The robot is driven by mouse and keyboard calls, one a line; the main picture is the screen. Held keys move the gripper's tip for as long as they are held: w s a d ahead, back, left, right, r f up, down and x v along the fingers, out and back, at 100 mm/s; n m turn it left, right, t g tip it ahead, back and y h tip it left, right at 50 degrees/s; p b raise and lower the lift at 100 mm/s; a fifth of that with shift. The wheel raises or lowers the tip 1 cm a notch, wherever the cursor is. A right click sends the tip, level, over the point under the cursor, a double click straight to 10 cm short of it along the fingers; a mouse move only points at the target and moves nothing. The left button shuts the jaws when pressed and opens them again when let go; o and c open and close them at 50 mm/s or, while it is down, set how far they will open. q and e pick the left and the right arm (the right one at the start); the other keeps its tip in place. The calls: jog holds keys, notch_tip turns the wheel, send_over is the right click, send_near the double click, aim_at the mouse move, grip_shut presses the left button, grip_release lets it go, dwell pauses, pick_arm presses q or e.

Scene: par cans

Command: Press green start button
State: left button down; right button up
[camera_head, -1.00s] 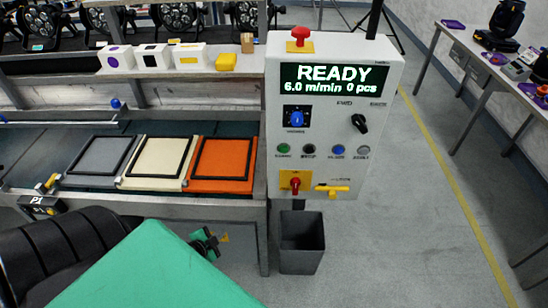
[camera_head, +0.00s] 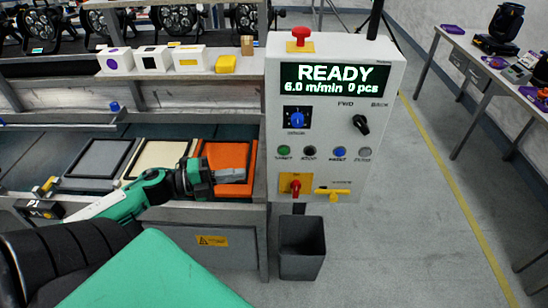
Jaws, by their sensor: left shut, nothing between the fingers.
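The green start button (camera_head: 284,153) is the leftmost of a row of round buttons on the white control box. The box's display (camera_head: 334,80) reads READY, 6.0 m/min, 0 pcs. My left gripper (camera_head: 240,174) is shut and empty, pointing right, in front of the orange framed panel (camera_head: 228,156). It is left of the green button and a little lower, apart from it in the picture. My right gripper does not show.
A red mushroom knob (camera_head: 301,34) tops the box. Beside the green button are a dark button (camera_head: 309,153) and a blue one (camera_head: 339,153). A red and yellow switch (camera_head: 295,185) sits below. A grey bin (camera_head: 301,248) stands under the box.

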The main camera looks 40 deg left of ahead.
aim_at(284, 151)
pick_arm(q)
jog(key=w+d+p, duration=0.1)
jog(key=w, duration=0.2)
jog(key=w+d+p, duration=0.1)
jog(key=w+d, duration=0.1)
jog(key=w, duration=0.1)
jog(key=w+d+p, duration=0.2)
jog(key=w, duration=0.2)
jog(key=shift+r, duration=0.1)
jog(key=shift+w+a, duration=0.25)
jog(key=shift+w, duration=0.15)
dwell(0.3)
